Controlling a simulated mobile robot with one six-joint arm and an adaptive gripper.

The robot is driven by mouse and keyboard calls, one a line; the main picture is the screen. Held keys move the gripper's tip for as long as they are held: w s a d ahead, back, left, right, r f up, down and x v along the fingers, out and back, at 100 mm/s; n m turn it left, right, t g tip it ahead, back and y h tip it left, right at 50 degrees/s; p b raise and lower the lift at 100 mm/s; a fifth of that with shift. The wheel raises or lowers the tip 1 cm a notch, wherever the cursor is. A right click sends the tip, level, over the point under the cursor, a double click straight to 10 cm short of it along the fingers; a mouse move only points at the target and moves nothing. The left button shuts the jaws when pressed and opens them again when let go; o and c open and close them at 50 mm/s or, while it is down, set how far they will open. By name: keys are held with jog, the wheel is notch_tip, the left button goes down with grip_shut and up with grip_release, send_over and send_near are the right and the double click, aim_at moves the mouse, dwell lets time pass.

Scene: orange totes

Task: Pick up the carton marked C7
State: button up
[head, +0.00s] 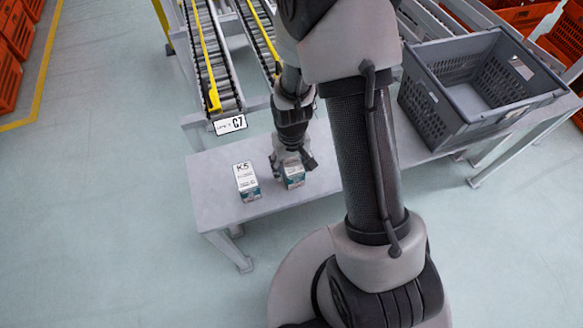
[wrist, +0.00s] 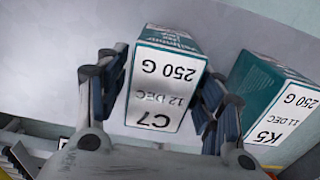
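The carton marked C7 (wrist: 160,92) is white and teal, with "12 DEC" and "250 G" on its face. In the wrist view it sits between the two fingers of my gripper (wrist: 162,95), with a narrow gap visible at the left finger. The fingers are spread around it and do not appear clamped. In the head view my gripper (head: 292,162) is low over the grey table (head: 215,200), and the C7 carton (head: 294,179) shows partly beneath it.
A similar carton marked K5 (wrist: 275,105) stands close beside, right in the wrist view; in the head view it is left of my gripper (head: 246,182). A grey crate (head: 480,85) stands at the right. Roller conveyors (head: 222,60) lie behind the table.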

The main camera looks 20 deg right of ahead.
jog(key=c, duration=1)
jog(key=shift+r, duration=0.1)
